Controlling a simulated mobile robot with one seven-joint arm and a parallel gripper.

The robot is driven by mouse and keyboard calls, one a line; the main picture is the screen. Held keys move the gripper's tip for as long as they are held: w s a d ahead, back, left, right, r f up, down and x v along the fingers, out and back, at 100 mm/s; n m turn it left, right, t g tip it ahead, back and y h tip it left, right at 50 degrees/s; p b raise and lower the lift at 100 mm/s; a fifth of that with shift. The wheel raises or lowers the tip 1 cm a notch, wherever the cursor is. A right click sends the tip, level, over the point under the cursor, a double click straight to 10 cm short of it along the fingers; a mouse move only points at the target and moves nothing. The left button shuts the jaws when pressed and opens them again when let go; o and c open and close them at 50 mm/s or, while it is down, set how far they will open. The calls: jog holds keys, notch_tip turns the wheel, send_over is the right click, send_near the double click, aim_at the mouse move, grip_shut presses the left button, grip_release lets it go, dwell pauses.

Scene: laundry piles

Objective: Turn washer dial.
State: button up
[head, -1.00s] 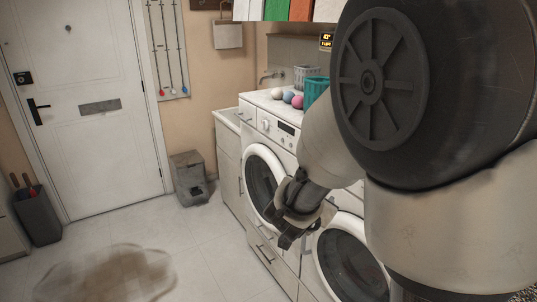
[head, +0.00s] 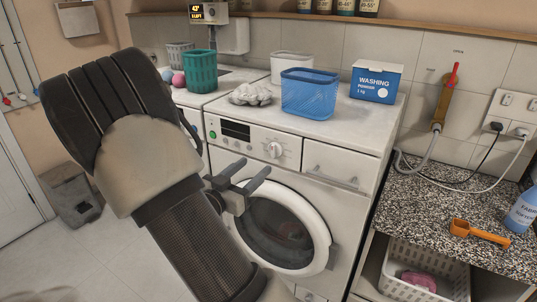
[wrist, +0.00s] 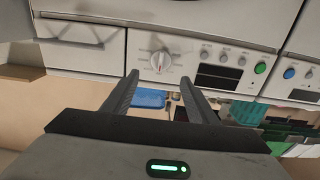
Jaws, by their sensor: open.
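The washer (head: 340,200) is white with a round glass door. Its dial (head: 274,150) is a white knob on the front panel, right of a dark display. In the wrist view the dial (wrist: 160,61) appears upside down, just beyond and between the fingertips. My gripper (head: 247,177) is open and empty, in front of the panel, lower and to the left of the dial in the head view. The fingers (wrist: 157,85) are apart and do not appear to touch the dial.
On the washer top stand a blue basket (head: 309,95), a white basket (head: 291,67), a washing powder box (head: 376,82) and a crumpled grey cloth (head: 251,94). A closed drawer (head: 338,166) is right of the dial. A granite counter (head: 430,215) holds an orange scoop (head: 480,234).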

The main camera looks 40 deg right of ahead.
aim_at(272, 151)
jog(key=x, duration=1)
jog(key=shift+a, duration=0.1)
jog(key=shift+c, duration=0.3)
jog(key=c, duration=0.9)
jog(key=shift+c, duration=0.2)
